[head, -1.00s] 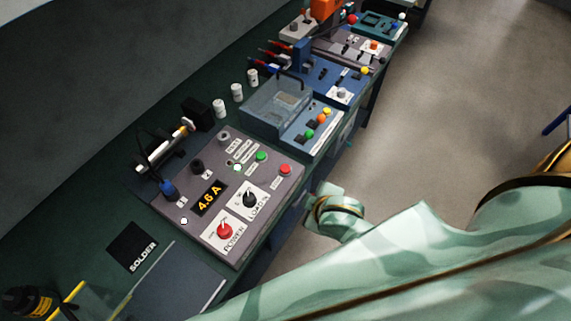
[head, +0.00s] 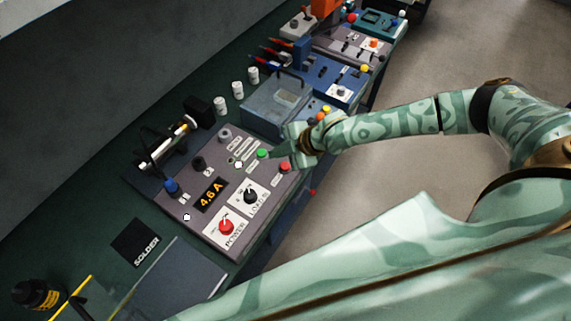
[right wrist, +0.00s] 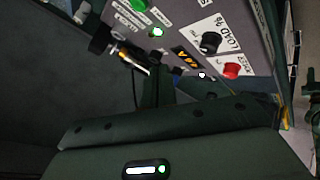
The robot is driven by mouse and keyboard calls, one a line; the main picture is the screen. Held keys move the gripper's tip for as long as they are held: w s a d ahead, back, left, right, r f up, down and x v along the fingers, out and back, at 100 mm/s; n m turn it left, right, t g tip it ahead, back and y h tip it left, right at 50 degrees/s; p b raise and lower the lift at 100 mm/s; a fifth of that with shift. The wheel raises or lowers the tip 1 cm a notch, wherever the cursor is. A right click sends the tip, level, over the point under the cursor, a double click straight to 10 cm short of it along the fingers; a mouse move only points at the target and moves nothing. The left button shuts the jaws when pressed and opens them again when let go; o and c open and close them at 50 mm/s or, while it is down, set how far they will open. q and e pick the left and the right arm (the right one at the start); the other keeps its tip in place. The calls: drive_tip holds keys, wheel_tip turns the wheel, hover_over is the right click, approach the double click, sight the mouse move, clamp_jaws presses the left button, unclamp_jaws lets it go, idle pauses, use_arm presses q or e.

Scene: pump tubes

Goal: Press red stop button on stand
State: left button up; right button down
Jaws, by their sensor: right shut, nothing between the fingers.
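The grey control stand (head: 205,192) has an orange display reading 4.6 A. A small red button (head: 284,167) sits near its right edge, beside a green button (head: 262,153). My right gripper (head: 276,152) is shut and empty over that end of the stand, close to both buttons; I cannot tell whether it touches either. In the right wrist view the green button (right wrist: 140,5) is at the top edge, and the small red button cannot be made out. A red POWER knob (head: 226,227) and a black LOAD knob (head: 250,196) are on white plates. My left gripper is not in view.
A blue box with a clear cover (head: 275,103) and more panels stand farther along the bench. White cylinders (head: 238,90) line the back. A black SOLDER pad (head: 135,241) lies in front. Open floor (head: 440,60) is to the right.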

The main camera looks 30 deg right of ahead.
hover_over(289, 166)
drive_tip(key=shift+r+m, duration=0.2)
drive_tip(key=shift+m, duration=0.1)
wheel_tip(289, 166, down, 7)
drive_tip(key=b, duration=0.7)
drive_tip(key=shift+f, duration=0.15)
drive_tip(key=shift+f+b, duration=0.45)
drive_tip(key=shift+f, duration=0.35)
drive_tip(key=shift+f, duration=0.1)
idle(1.0)
drive_tip(key=shift+f, duration=0.3)
